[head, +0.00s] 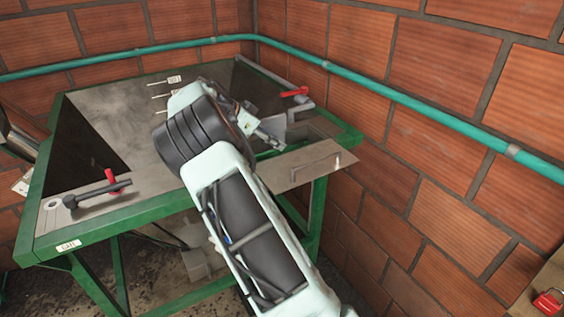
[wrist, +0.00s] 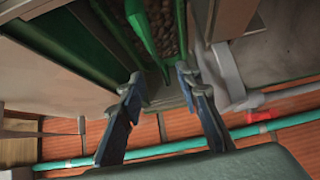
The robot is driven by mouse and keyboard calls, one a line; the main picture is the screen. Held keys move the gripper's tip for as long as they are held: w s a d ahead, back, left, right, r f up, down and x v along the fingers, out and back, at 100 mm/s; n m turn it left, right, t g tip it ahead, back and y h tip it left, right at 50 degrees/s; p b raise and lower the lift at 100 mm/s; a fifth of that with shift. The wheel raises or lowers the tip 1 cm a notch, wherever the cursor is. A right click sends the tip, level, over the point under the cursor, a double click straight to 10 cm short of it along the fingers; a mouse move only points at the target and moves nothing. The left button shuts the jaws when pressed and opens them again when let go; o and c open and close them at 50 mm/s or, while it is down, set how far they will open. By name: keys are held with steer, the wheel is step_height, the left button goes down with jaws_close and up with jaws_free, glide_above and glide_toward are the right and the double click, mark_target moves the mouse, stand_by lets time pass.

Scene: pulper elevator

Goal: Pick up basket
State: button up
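I cannot make out a basket for certain in either view. A flat metal panel with a bar handle (head: 315,165) juts from the right side of the green-framed metal table (head: 120,87). My gripper (head: 268,137) is over the right part of the table, partly hidden by my own arm. In the wrist view my gripper (wrist: 159,77) has its two dark fingers spread apart with nothing between them. Beyond the fingertips are a green bar (wrist: 135,30) and a dark gap with speckled ground. Whether the fingers touch anything I cannot tell.
Red-handled levers stand at the table's front left (head: 112,181) and back right (head: 294,92). A teal pipe (head: 400,97) runs along the brick walls close behind and to the right. A red padlock-like object (head: 548,302) is at the lower right. Speckled floor shows below the table.

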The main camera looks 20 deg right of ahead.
steer(key=p+x, duration=0.1)
steer(key=x, duration=0.4)
steer(key=shift+a+f+p, duration=0.15)
steer(key=shift+f+p, duration=0.1)
steer(key=shift+p, duration=0.1)
steer(key=shift+c, duration=0.3)
jaws_close()
steer(key=shift+r, duration=0.1)
